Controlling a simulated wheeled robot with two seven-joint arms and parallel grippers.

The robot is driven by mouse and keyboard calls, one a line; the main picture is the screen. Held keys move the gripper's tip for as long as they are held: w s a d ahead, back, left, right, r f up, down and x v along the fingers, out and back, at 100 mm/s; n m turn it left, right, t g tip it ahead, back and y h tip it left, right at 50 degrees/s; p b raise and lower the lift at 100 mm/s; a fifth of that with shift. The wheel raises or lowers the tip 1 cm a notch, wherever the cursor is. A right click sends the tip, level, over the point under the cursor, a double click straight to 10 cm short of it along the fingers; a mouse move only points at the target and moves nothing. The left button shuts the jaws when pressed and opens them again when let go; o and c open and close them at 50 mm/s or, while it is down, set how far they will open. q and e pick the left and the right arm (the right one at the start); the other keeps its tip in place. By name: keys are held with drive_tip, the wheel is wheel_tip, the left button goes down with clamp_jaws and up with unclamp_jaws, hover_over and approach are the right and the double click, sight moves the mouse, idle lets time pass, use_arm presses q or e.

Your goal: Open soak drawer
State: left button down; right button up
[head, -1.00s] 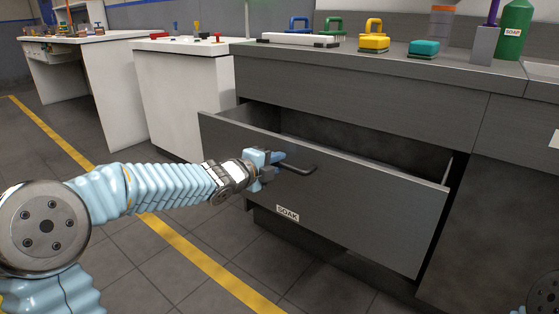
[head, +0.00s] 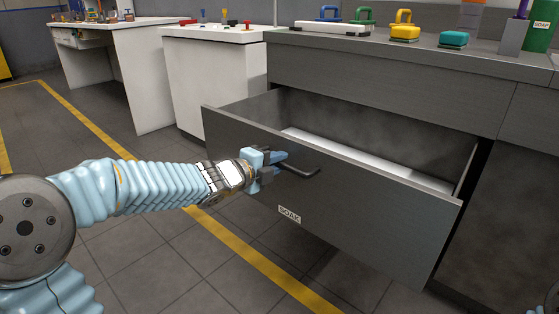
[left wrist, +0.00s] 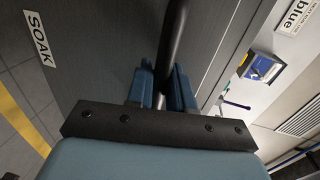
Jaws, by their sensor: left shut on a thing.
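The grey soak drawer (head: 365,218), with a white SOAK label (head: 290,214), stands pulled well out of the grey counter. A pale, flat surface (head: 370,158) shows inside it. My left gripper (head: 276,165) is shut on the drawer's dark bar handle (head: 308,171) near the handle's left end. In the left wrist view the handle (left wrist: 174,45) runs between the two blue fingers (left wrist: 162,88), and the SOAK label (left wrist: 40,38) shows at the upper left. My right gripper does not show.
White tables (head: 215,75) stand to the left. The floor before the drawer, with a yellow line (head: 255,260), is clear.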

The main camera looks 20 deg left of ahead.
use_arm(q)
drive_tip(key=shift+s, duration=0.15)
drive_tip(key=c, duration=1.2)
unclamp_jaws()
drive_tip(key=shift+o, duration=0.2)
drive_tip(key=shift+s+a+r, duration=0.1)
drive_tip(key=shift+s+a, duration=0.05)
drive_tip(key=shift+s, duration=0.05)
drive_tip(key=p+v, duration=0.3)
drive_tip(key=v, duration=1)
drive_tip(key=shift+s+p, duration=0.2)
drive_tip(key=shift+p, duration=0.15)
